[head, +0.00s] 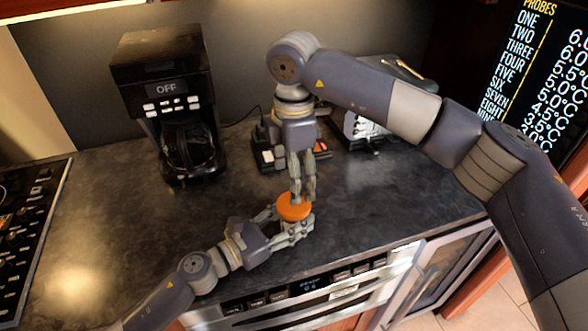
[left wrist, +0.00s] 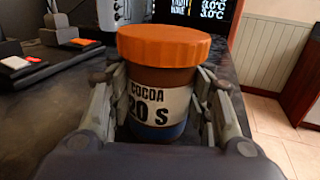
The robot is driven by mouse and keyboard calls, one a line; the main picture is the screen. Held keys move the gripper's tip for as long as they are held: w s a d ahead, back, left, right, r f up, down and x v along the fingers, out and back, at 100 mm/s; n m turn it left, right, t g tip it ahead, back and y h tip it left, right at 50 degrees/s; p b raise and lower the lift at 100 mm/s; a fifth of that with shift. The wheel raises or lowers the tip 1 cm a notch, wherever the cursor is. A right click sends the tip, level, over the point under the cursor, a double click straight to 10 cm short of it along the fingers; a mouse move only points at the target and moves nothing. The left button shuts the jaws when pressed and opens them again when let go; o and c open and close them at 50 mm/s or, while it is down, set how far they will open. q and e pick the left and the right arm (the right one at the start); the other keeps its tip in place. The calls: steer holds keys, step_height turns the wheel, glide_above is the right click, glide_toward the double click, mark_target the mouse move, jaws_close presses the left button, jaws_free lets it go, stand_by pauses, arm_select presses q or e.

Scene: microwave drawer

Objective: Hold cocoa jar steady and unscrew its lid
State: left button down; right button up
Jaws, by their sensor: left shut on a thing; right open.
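The cocoa jar (left wrist: 161,98) stands upright on the dark counter, with a label reading "COCOA 20 S". Its orange lid (head: 294,207) sits on top, and the lid also shows in the left wrist view (left wrist: 164,45). My left gripper (head: 292,229) is shut around the jar's body from the lower left, below the lid; its fingers (left wrist: 160,105) are on both sides of the jar in the left wrist view. My right gripper (head: 301,196) points down from above, open, with its fingertips at or just above the lid. Whether they touch the lid I cannot tell.
A black coffee maker (head: 168,105) reading "OFF" stands at the back left. A dark device with lit buttons (head: 265,155) and a shiny appliance (head: 362,128) are behind my right gripper. A stove (head: 25,225) is at left. The counter (head: 110,225) is clear at left front.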

step_height(320, 180, down, 7)
steer(key=shift+r, duration=0.1)
steer(key=shift+c, duration=0.6)
steer(key=c, duration=1)
